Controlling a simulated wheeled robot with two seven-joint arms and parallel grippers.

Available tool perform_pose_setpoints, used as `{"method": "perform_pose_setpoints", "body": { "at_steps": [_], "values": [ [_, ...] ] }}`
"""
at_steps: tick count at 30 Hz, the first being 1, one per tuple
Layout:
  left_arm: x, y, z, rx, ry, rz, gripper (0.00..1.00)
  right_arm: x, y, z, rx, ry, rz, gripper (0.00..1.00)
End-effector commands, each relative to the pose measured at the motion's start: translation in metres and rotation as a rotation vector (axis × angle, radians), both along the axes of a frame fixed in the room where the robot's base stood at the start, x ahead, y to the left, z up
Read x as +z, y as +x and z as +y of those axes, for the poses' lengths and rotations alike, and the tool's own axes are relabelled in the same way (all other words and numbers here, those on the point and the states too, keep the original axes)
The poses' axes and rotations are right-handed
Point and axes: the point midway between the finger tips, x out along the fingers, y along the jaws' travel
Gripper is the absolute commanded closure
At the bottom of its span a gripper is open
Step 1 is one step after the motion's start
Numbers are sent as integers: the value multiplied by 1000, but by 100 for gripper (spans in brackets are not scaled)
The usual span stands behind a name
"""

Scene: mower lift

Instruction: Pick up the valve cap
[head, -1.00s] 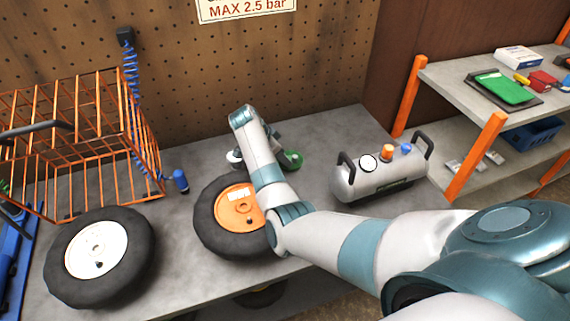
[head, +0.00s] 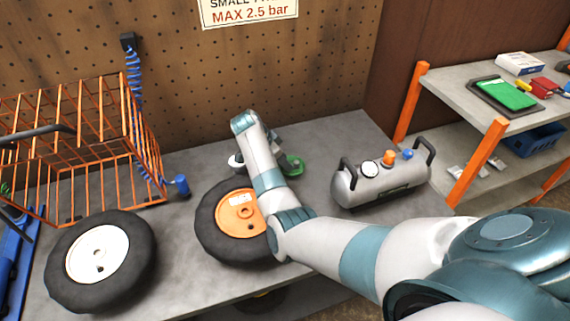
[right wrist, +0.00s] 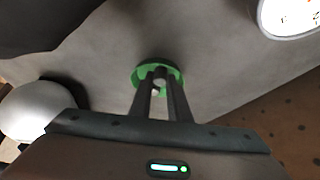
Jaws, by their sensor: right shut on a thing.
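A small green dish (head: 293,162) stands on the grey bench behind the tyre with the orange hub (head: 237,212). In the right wrist view the dish (right wrist: 142,77) lies at the fingertips of my right gripper (right wrist: 160,74). The fingers are close together, with a small pale piece (right wrist: 155,90) visible between them, probably the valve cap. Its shape is mostly hidden by the fingers. In the head view my wrist hides most of the right gripper (head: 279,150). My left gripper is not in view.
A silver air tank (head: 380,186) with black handles stands right of the dish. A tyre with a white hub (head: 98,256) lies at the left, before an orange wire cage (head: 75,150). A shelf (head: 470,105) stands at the right. Bare bench lies between dish and tank.

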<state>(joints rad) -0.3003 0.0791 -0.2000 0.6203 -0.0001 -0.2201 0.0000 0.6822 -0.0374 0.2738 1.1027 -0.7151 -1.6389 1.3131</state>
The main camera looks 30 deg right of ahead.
Motion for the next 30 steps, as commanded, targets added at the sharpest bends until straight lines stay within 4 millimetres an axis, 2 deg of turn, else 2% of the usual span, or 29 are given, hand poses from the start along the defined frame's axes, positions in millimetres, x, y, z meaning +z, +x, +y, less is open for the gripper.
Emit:
{"method": "perform_pose_setpoints", "body": {
  "at_steps": [5,11,21,30],
  "values": [
    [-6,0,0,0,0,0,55,10,1,0,-1,0,-4,100],
    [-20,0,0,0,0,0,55,37,1,0,-2,1,-7,100],
    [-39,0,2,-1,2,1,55,75,-33,-57,-5,-3,-6,100],
    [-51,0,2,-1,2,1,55,102,-54,-92,-2,0,-2,100]
  ]
}}
